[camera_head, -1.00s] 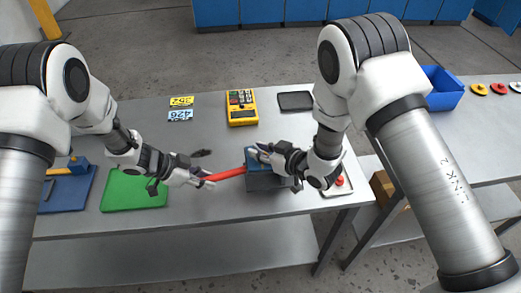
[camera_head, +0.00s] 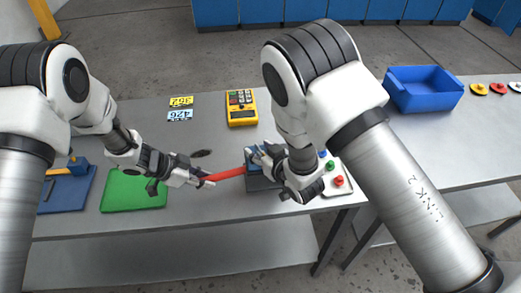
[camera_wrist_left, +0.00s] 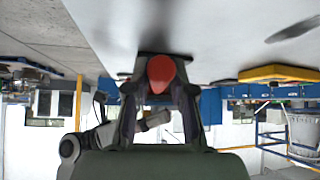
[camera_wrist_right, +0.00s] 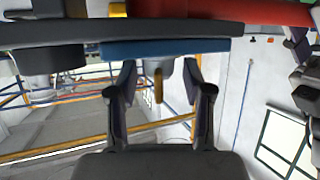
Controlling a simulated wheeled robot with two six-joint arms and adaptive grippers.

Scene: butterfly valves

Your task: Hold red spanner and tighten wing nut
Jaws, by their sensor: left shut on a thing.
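My left gripper (camera_head: 203,178) is shut on the red spanner (camera_head: 228,174), which points right to the blue-and-grey block (camera_head: 262,182). In the left wrist view the spanner's red end (camera_wrist_left: 160,72) sits between the fingers. My right gripper (camera_head: 268,160) is at the block, its fingers partly hidden by its own wrist. In the right wrist view its fingers (camera_wrist_right: 159,85) are apart, with a small brass-coloured piece, apparently the wing nut (camera_wrist_right: 158,84), between them. A gap shows on both sides of that piece. The block's blue plate (camera_wrist_right: 215,48) lies just beyond.
A green mat (camera_head: 134,190) lies left, and a blue mat (camera_head: 70,192) further left. A white panel with coloured knobs (camera_head: 336,181) is right of the block. A blue bin (camera_head: 425,90) stands at the back right.

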